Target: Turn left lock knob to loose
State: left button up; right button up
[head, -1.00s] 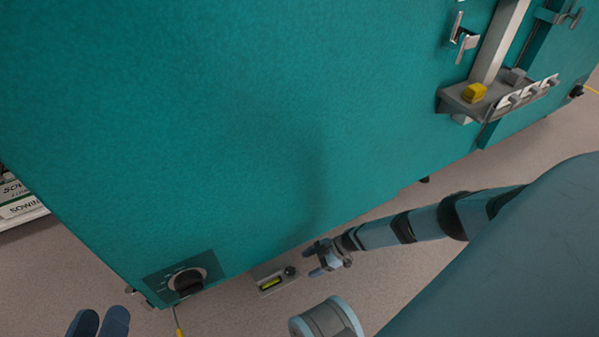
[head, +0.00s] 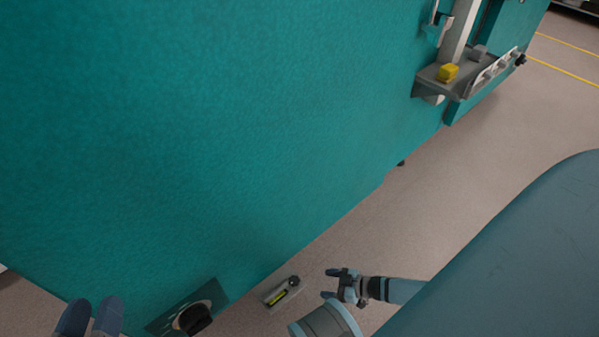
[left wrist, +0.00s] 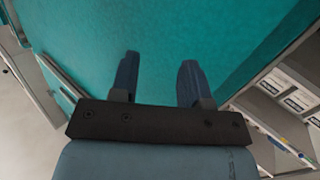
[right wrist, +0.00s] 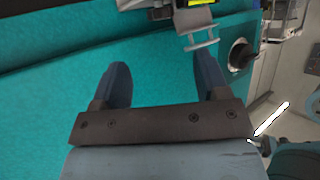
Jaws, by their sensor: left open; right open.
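A black round knob (head: 196,318) sits on a dark plate low on the teal chamber wall (head: 230,120), at the bottom of the head view. It also shows at the upper right of the right wrist view (right wrist: 240,55). Its setting cannot be read, and no label confirms it as the left lock knob. My left gripper (head: 91,316) is open and empty, left of the knob and apart from it. Its open fingers face the teal wall in the left wrist view (left wrist: 158,80). My right gripper (head: 332,284) is open and empty, right of the knob; its fingers show apart (right wrist: 160,75).
A small grey bracket (head: 268,301) with a yellow-green level (head: 278,297) and dark ball lies between the knob and my right gripper. Open floor (head: 490,130) lies right of the chamber.

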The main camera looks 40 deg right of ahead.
aim_at(297, 281)
jog(key=b+x, duration=0.2)
jog(key=x, duration=0.3)
jog(key=b+x, duration=0.1)
jog(key=x, duration=0.4)
jog(key=shift+s+f+b, duration=0.1)
jog(key=shift+f+b, duration=0.1)
jog(key=shift+b, duration=0.2)
pick_arm(q)
jog(key=shift+w+a+r+m+t+h, duration=0.25)
jog(key=shift+w+a+r+m+t, duration=0.15)
jog(key=shift+w+m, duration=0.4)
jog(key=shift+w+a+r+m+t+h, duration=0.25)
jog(key=shift+w+a+m+t, duration=0.25)
jog(key=shift+m, duration=0.5)
pick_arm(e)
jog(key=shift+w+a, duration=0.25)
jog(key=shift+w, duration=0.1)
pick_arm(q)
jog(key=shift+f, duration=0.1)
pick_arm(e)
jog(key=c, duration=0.9)
